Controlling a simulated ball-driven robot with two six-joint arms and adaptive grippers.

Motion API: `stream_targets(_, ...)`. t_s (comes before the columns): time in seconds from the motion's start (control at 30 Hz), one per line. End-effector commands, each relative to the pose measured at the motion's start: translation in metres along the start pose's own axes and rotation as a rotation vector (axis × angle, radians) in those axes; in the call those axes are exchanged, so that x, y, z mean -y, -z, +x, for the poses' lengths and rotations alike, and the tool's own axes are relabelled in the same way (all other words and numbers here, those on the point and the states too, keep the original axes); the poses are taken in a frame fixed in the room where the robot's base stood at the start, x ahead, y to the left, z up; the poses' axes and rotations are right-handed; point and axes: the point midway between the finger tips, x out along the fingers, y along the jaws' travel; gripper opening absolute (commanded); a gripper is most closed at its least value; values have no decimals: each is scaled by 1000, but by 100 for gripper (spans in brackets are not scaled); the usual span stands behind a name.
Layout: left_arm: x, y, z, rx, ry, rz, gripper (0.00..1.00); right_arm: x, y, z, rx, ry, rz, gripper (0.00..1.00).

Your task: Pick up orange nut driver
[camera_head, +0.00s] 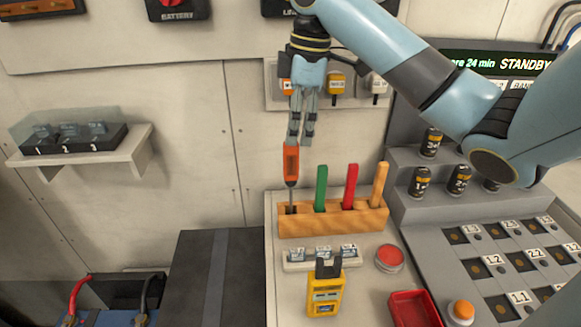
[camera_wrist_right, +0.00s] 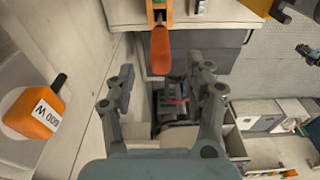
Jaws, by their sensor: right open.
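The orange nut driver (camera_head: 291,163) stands upright in the leftmost slot of a wooden rack (camera_head: 335,222), its dark shaft going down into the slot. My right gripper (camera_head: 300,140) points down just above its handle, fingers apart. In the right wrist view the orange handle (camera_wrist_right: 161,50) shows ahead of the two open fingers of my right gripper (camera_wrist_right: 163,78), roughly midway between them. It is not gripped, and I cannot tell whether a finger touches it. My left gripper is not in view.
Green (camera_head: 321,188), red (camera_head: 350,186) and light-orange (camera_head: 380,184) handles stand in the same rack. In front are a yellow meter (camera_head: 325,291), a red round tin (camera_head: 389,257) and a red tray (camera_head: 416,310). A wall panel with plugs (camera_head: 336,84) is behind the gripper. Stepped shelves with cans (camera_head: 421,181) stand right.

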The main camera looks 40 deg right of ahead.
Motion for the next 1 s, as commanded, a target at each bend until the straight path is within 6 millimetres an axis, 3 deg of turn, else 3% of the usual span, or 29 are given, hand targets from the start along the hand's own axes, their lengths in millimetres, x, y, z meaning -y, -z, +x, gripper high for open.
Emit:
stream_targets(0.2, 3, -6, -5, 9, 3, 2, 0, 0, 0, 20, 1, 1, 1, 53)
stream_targets(0.5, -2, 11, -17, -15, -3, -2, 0, 2, 4, 62, 1, 3, 2, 53)
stream_targets(0.8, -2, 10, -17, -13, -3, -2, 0, 1, 4, 71, 2, -1, 0, 53)
stream_targets(1.0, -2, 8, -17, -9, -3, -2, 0, 1, 4, 70, 2, -1, 0, 29)
